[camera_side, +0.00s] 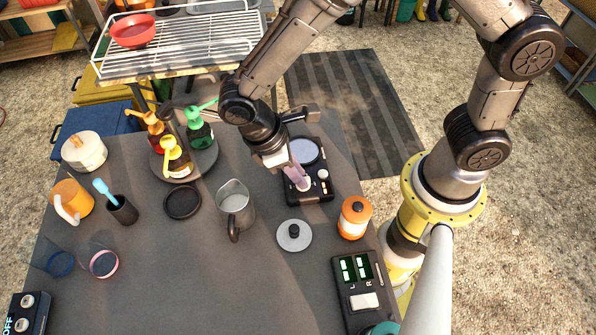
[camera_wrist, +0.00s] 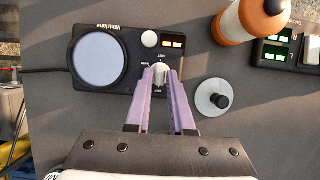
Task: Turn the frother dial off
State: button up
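The frother (camera_wrist: 121,80) is a black base with a pale round plate (camera_wrist: 100,60), a white round button (camera_wrist: 149,39) and a small display with lit orange-white segments (camera_wrist: 173,42). Its small pale dial (camera_wrist: 160,72) is between my fingertips, with tiny printed labels around it. In the side view the frother (camera_side: 309,197) lies at the table's right edge, below my arm. My gripper (camera_wrist: 160,76) has lilac fingers, one on each side of the dial, and appears closed on it. The fingers hide part of the dial, so its pointer position cannot be read.
A grey lid with a black knob (camera_side: 294,235), an orange jar (camera_side: 354,218) and a metal pitcher (camera_side: 235,205) stand near the frother. A scale-like device with green displays (camera_side: 360,285) is at the front right. Pump bottles (camera_side: 177,159) stand further left.

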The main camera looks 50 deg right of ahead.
jog(key=o, duration=0.3)
jog(key=v, duration=1.4)
jog(key=shift+f, duration=0.1)
